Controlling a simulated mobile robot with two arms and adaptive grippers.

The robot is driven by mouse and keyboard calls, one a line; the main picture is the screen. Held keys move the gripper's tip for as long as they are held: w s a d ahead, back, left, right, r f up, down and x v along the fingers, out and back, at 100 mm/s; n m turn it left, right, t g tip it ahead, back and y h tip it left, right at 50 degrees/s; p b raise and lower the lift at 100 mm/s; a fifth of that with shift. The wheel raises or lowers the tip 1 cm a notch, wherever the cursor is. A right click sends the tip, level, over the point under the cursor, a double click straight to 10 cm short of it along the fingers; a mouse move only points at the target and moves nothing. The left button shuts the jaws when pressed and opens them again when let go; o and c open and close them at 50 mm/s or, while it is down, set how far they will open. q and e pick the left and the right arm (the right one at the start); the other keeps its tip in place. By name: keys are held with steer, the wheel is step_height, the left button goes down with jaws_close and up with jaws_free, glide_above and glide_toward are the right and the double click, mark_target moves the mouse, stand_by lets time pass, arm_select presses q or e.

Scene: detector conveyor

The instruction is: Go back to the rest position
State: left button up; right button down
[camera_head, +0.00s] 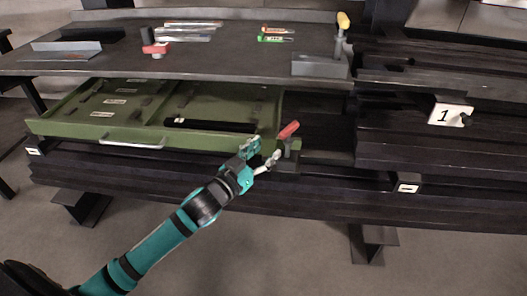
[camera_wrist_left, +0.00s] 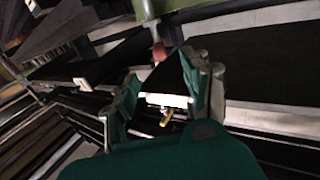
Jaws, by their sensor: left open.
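My left gripper (camera_head: 262,158) is at the front right corner of an open green drawer (camera_head: 50,128). It is open, and its fingers are apart with nothing visibly held between them in the left wrist view (camera_wrist_left: 168,100). A red-tipped handle (camera_head: 288,130) stands just right of the fingers. A reddish knob also shows beyond the fingers in the left wrist view (camera_wrist_left: 158,51). I cannot tell whether the gripper touches the handle. My teal left arm reaches in from the lower left. My right gripper is not in view.
The dark table (camera_head: 230,65) above the drawer holds a red part (camera_head: 154,48), several small tools and a grey block with a yellow-topped lever (camera_head: 343,22). A white tag marked 1 (camera_head: 450,115) is at right. The floor (camera_head: 290,260) in front is clear.

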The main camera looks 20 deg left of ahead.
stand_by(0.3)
